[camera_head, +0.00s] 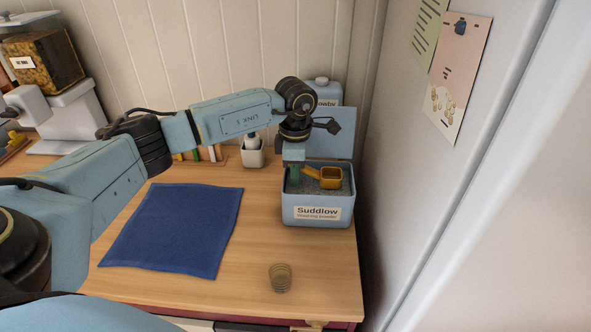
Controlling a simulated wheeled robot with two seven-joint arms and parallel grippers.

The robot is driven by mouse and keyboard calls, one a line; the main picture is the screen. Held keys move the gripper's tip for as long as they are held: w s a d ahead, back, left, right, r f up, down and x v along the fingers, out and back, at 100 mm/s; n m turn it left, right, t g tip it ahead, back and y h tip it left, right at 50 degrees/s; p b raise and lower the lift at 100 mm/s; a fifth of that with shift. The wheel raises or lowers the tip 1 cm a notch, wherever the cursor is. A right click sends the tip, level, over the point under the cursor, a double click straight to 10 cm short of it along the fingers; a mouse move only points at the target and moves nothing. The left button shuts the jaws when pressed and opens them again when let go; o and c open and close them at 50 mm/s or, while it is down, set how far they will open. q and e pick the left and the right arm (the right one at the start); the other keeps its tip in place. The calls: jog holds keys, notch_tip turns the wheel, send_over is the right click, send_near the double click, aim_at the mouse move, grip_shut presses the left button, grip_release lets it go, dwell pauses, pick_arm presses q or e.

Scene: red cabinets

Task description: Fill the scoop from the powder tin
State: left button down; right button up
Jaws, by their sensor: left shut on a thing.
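The powder tin (316,213) is a light blue box labelled "Suddlow" at the right end of the counter. Its lid (333,145) stands open at the back, and grey powder (306,189) shows inside. My left gripper (293,170) points down at the tin's left part, shut on the handle of a yellow-orange scoop (330,178). The scoop's cup is over or in the tin's opening, right of the gripper. I cannot tell whether it touches the powder, and the cup's contents are too small to make out. My right gripper is not in view.
A blue cloth (175,228) lies flat on the wooden counter. A small ribbed glass (280,278) stands near the front edge. A pale wall or cabinet side closes the right.

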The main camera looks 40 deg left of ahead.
pick_arm(q)
jog(key=shift+f+b, duration=0.8)
jog(key=shift+f, duration=0.5)
jog(key=shift+r+p, duration=4.2)
jog(key=shift+r, duration=1.9)
jog(key=shift+f, duration=0.1)
